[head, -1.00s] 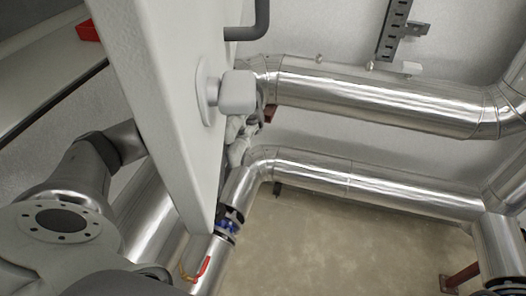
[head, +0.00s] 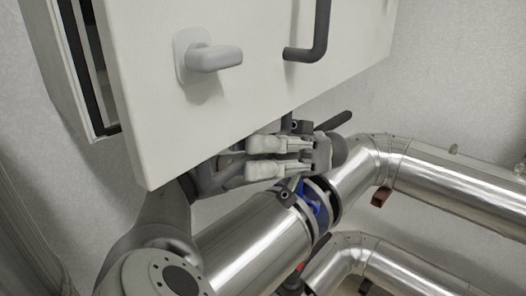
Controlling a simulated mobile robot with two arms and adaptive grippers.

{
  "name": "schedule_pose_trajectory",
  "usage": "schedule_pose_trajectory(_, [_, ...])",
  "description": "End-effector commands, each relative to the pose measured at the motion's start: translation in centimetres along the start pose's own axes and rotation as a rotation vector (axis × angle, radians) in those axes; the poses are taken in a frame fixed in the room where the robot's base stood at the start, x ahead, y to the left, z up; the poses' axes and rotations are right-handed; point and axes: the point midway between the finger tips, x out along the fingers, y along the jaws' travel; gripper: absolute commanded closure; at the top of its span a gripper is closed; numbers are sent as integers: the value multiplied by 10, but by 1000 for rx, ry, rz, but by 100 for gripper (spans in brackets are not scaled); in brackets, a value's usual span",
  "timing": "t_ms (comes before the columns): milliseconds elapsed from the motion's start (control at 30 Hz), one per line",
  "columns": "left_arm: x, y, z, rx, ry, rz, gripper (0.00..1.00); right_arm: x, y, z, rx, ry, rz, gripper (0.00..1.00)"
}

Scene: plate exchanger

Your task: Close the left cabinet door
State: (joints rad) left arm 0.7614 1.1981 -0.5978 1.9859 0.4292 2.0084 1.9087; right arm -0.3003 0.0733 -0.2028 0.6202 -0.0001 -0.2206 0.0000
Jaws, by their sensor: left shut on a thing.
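The left cabinet door (head: 150,110) is a thick pale grey panel across the top of the head view. It carries a pale rounded knob (head: 215,58) and a dark bent handle (head: 318,45). A dark gap shows between the door and the cabinet body (head: 72,75) at the left, so the door stands off it there. My left gripper (head: 285,157) is just below the door's lower edge, with its arm coming from lower left behind the door. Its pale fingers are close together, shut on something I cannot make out. My right gripper is not in view.
A shiny metal pipe (head: 255,240) runs close under my left gripper, with a blue valve (head: 312,203) on it. More metal pipes (head: 455,190) run to the right. The wall (head: 455,80) at upper right is bare.

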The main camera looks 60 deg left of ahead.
Motion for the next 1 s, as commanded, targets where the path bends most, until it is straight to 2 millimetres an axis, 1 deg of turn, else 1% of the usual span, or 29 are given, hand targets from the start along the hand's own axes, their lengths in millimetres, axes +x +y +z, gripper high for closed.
schedule_pose_trajectory(33, [0,0,-2,4,7,-3,100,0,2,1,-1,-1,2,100])
schedule_pose_trajectory(333, [0,0,-3,4,8,-3,100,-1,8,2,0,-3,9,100])
schedule_pose_trajectory(367, [0,0,-3,4,8,-3,83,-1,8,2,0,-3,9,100])
schedule_pose_trajectory(500, [0,0,-3,4,9,-4,65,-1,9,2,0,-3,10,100])
schedule_pose_trajectory(833, [0,-1,-4,6,8,-4,65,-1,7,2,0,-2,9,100])
schedule_pose_trajectory(933, [3,-2,-10,7,5,-4,65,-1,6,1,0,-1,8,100])
schedule_pose_trajectory(1000, [7,-4,-19,10,2,-3,65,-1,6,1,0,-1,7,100])
